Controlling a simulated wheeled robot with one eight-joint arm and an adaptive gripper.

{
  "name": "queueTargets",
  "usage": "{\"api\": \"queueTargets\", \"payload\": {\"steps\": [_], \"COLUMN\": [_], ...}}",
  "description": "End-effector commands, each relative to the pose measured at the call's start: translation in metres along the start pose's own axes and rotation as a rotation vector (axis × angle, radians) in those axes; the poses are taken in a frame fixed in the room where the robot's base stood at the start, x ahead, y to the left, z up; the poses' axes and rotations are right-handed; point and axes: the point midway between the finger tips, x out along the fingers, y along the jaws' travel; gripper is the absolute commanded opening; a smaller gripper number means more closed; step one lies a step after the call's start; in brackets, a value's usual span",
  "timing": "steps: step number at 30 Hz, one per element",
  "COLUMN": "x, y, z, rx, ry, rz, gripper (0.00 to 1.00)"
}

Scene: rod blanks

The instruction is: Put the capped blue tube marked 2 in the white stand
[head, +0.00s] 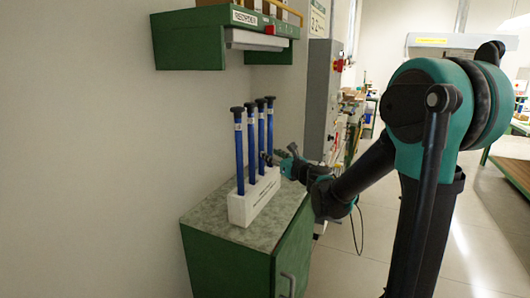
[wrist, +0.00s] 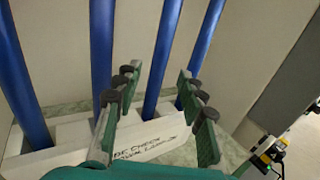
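Several blue tubes with black caps stand upright in the white stand (head: 241,211), in a row running away from me. The nearest tube (head: 239,160) and the farthest tube (head: 270,130) are clear in the head view. Each has a pale mark under its cap, too small to read, so I cannot tell which is marked 2. My gripper (head: 268,157) is at the right of the row. In the wrist view my gripper (wrist: 158,90) is open. The third tube from the left (wrist: 165,50) shows between its fingers; I cannot tell whether they reach around it. The caps are out of the wrist view.
The stand is on a speckled top (head: 203,214) of a green cabinet (head: 228,265) against the wall. A green shelf (head: 190,40) with boxes hangs above the tubes. A grey electrical cabinet (head: 319,95) is behind my gripper. Open floor lies to the right.

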Motion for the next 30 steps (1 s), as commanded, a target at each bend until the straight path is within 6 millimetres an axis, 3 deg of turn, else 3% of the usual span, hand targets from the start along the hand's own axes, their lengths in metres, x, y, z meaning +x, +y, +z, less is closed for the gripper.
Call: {"api": "queueTargets", "payload": {"steps": [6,17,20,23,26,30], "x": [-0.035,-0.05,-0.065,-0.093,-0.132,-0.2], "y": [-0.001,0.003,0.012,0.027,0.039,0.043], "z": [0.0,-0.003,-0.015,-0.043,-0.084,-0.147], "rx": [0.0,-0.049,-0.234,-0.559,-0.945,-1.445], "ry": [0.0,0.012,0.06,0.151,0.268,0.437], "rz": [-0.002,0.009,0.045,0.127,0.258,0.515], "gripper": [0.4,0.4,0.4,0.4,0.4,0.4]}}
